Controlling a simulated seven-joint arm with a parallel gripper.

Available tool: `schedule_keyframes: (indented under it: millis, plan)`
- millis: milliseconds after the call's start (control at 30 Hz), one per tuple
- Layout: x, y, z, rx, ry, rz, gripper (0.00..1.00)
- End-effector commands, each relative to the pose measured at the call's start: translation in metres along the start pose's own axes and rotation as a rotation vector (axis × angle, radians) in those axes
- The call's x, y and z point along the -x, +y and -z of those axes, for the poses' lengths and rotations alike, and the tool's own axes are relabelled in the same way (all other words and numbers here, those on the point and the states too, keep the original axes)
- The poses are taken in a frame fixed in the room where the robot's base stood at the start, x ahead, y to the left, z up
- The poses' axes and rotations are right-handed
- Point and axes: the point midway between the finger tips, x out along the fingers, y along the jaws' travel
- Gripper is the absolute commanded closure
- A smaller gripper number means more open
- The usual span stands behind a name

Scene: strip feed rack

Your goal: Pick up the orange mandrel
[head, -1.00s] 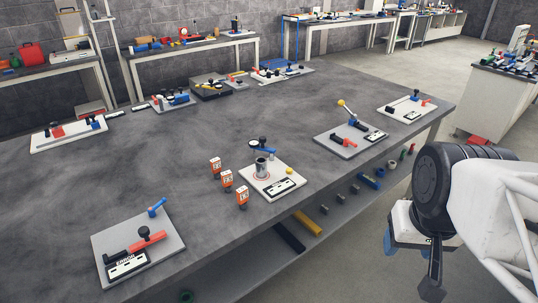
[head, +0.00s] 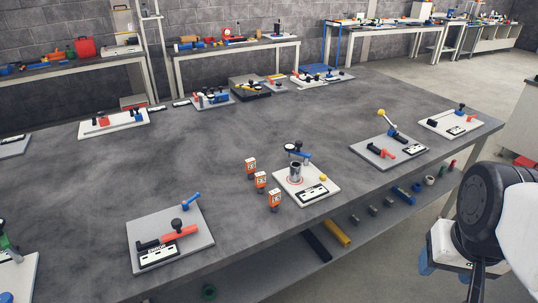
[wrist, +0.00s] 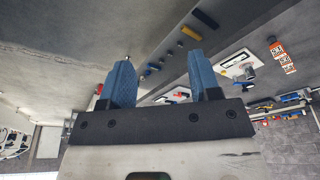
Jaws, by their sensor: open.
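I cannot surely pick out an orange mandrel. A small red cylinder (head: 452,165) stands at the right end of the shelf under the table's front edge, too small to tell its exact shade. A red-orange bar (head: 180,233) lies on the grey plate at the front left. My gripper shows in the wrist view (wrist: 162,75) with two blue fingers apart and nothing between them. In the head view it is partly hidden by my arm at the right edge, off the table's front side.
Three orange-and-white labelled blocks (head: 261,182) stand beside a white plate (head: 323,201) with a metal cylinder (head: 296,171). The shelf (head: 275,268) holds a yellow bar (head: 335,232), a blue cylinder (head: 403,195) and other small parts. The table's middle (head: 200,150) is mostly clear.

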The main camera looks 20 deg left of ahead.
Motion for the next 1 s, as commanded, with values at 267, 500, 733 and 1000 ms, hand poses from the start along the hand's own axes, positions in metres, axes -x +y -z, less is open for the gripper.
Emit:
schedule_keyframes:
  millis: [267,500,733,1000]
  plan:
    - [0.000,0.000,0.000,0.000,0.000,0.000,0.49]
    - [0.000,0.000,0.000,0.001,0.000,0.000,0.49]
    - [0.002,-0.004,0.012,0.048,-0.005,0.003,0.49]
    - [0.005,-0.023,0.060,0.241,-0.024,0.016,0.49]
